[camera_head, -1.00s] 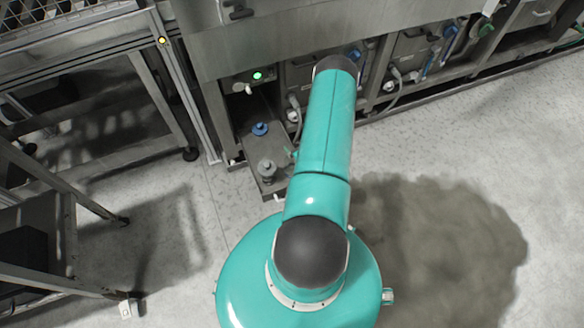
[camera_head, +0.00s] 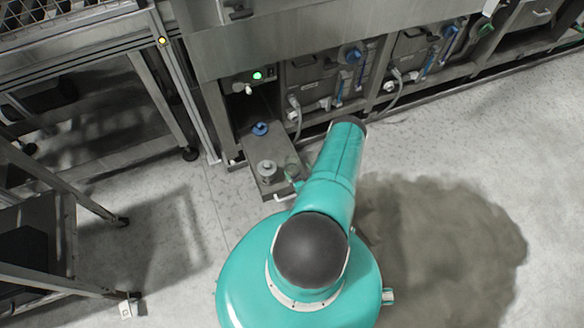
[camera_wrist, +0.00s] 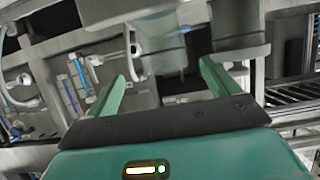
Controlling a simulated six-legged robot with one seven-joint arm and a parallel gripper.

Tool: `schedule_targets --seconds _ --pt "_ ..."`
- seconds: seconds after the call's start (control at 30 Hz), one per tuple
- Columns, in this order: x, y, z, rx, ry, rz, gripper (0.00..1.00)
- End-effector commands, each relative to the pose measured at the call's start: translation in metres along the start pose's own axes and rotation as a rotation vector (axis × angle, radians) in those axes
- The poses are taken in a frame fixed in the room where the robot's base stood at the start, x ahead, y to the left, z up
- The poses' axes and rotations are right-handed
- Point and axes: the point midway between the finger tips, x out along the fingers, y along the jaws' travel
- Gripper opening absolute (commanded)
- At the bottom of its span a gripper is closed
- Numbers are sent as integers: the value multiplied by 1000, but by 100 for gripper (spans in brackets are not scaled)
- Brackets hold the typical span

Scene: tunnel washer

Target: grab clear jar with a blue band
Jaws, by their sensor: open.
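A see-through jar shape (camera_wrist: 168,55) shows in the wrist view, just beyond and between my fingertips. It is blurred, with a faint bluish band near its top in the picture. In the camera_head view a faint clear shape (camera_head: 291,164) stands on the pull-out shelf (camera_head: 272,189), partly hidden by my arm. My gripper (camera_wrist: 162,82) is open, its two green fingers apart with nothing seen held between them. I cannot tell whether either finger touches the jar.
A grey knobbed object (camera_head: 266,171) stands on the shelf left of the clear shape, and a blue-topped one (camera_head: 260,129) stands farther back. Steel washer panels with hoses (camera_head: 320,80) rise behind. A metal frame (camera_head: 160,95) stands left. Floor at right is open, with a dark stain.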

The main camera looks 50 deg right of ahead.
Motion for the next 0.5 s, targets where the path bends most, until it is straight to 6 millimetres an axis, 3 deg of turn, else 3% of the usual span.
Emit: schedule_targets --seconds 0.27,0.5 --pt "25 -1 -2 1 0 1 88" --pt "60 -5 -8 0 0 0 88"
